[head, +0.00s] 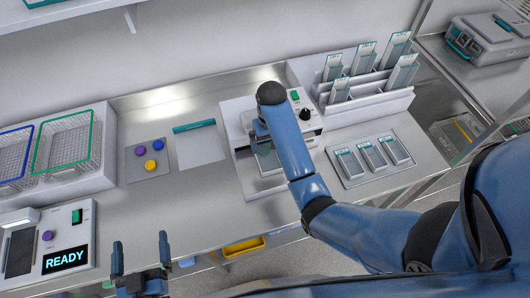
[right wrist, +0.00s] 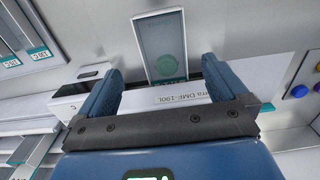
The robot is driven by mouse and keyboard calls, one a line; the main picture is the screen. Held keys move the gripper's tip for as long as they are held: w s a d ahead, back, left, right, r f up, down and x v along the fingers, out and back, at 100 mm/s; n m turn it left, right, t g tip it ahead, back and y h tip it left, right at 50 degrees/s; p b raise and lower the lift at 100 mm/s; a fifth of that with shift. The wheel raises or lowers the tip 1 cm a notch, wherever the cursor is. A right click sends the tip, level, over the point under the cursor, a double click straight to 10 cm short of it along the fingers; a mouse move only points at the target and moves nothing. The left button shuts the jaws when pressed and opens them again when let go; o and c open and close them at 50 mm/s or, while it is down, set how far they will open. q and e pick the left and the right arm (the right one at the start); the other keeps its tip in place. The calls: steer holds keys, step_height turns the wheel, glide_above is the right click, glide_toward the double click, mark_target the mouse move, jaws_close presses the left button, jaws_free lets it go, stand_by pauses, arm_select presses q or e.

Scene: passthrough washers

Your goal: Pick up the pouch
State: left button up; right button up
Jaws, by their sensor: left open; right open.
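A flat pouch (right wrist: 163,48) with a clear window, a pale green round content and a teal band lies in front of the sealing machine (right wrist: 180,92). In the right wrist view it shows beyond and between the open fingers of my right gripper (right wrist: 158,82), and nothing is held. In the head view my right arm reaches over the sealing machine (head: 308,118) and mostly hides this gripper and the pouch. My left gripper (head: 141,256) is open and empty at the front edge of the bench, far left of the machine.
A rack (head: 380,90) of upright pouches and a tray (head: 345,178) with three flat packets stand right of the machine. Wire baskets (head: 70,143), a device reading READY (head: 66,259) and a plate with coloured knobs (head: 135,172) are left.

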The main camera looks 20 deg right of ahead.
mark_target(269, 162)
steer(key=shift+s+f+b, duration=0.25)
steer(key=shift+f+b, duration=0.2)
steer(key=shift+f, duration=0.05)
steer(key=shift+s+f+b, duration=0.2)
steer(key=shift+f+b, duration=0.2)
steer(key=shift+f, duration=0.05)
steer(key=shift+s+f, duration=0.1)
steer(key=shift+f, duration=0.15)
steer(key=shift+w+f+p, duration=0.2)
steer(key=shift+f+p, duration=0.05)
steer(key=shift+f, duration=0.5)
steer(key=shift+w+f+p, duration=0.15)
steer(key=shift+f+p, duration=0.05)
steer(key=shift+f, duration=0.5)
steer(key=shift+s+f+p, duration=0.1)
steer(key=shift+f+p, duration=0.2)
steer(key=shift+f, duration=0.05)
steer(key=f, duration=0.1)
steer(key=f+p, duration=0.1)
steer(key=f, duration=0.1)
steer(key=shift+s+a, duration=0.15)
steer(key=shift+s, duration=0.15)
steer(key=shift+f, duration=0.3)
arm_select(q)
steer(key=shift+s+r, duration=0.25)
steer(key=shift+r, duration=0.05)
arm_select(e)
steer(key=shift+w+f, duration=0.15)
steer(key=shift+f, duration=0.1)
